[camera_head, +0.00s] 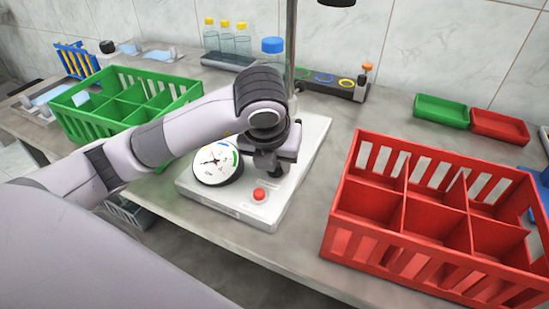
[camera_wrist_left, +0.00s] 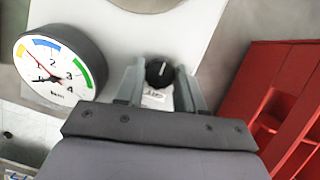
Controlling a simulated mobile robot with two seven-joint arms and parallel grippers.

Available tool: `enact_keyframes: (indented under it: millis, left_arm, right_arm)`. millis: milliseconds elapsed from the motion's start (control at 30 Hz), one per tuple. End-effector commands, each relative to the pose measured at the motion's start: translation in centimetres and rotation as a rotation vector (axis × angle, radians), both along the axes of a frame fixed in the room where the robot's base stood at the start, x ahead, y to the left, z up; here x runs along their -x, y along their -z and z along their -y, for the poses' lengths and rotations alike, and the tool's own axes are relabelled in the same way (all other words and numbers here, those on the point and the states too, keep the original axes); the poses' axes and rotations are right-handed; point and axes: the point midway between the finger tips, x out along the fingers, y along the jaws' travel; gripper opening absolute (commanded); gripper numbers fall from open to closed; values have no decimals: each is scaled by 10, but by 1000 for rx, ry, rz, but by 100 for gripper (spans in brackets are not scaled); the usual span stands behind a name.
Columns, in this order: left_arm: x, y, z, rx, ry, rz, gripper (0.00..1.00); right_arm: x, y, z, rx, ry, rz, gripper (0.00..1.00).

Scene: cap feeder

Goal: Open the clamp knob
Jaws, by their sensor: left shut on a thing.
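The clamp knob (camera_wrist_left: 160,72) is a small round black knob with a white mark, on the white feeder base (camera_head: 240,207). A small white label (camera_wrist_left: 154,97) sits just below it in the left wrist view. My left gripper (camera_wrist_left: 160,77) has its two grey fingers on either side of the knob and is shut on it. In the head view the left gripper (camera_head: 266,167) points down over the base, and the knob is hidden behind it. My right gripper is not in view.
A round dial gauge (camera_head: 215,164) stands close left of the gripper, and a red button (camera_head: 259,194) is in front. A red divided crate (camera_head: 400,222) stands right, a green one (camera_head: 88,128) left. A vertical pole (camera_head: 291,45) rises behind. Bare table lies between base and red crate.

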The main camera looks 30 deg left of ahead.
Motion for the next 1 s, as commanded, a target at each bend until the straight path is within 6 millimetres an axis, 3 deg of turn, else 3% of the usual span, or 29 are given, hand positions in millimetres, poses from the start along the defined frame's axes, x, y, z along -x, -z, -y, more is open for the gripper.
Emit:
enact_keyframes:
  millis: [33, 100, 433, 733, 1000]
  left_arm:
    - [0, 0, 0, 1, -3, 1, 47]
    - [0, 0, 0, 0, -2, 1, 63]
    - [1, -4, 0, 1, -1, 2, 63]
    - [17, -49, 4, -1, 0, 6, 63]
    - [25, -66, 7, 0, -2, 2, 63]
  right_arm:
    - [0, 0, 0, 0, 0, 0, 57]
    - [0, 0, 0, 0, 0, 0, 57]
    - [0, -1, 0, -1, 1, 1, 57]
    - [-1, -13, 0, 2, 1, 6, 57]
    - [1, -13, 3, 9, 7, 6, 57]
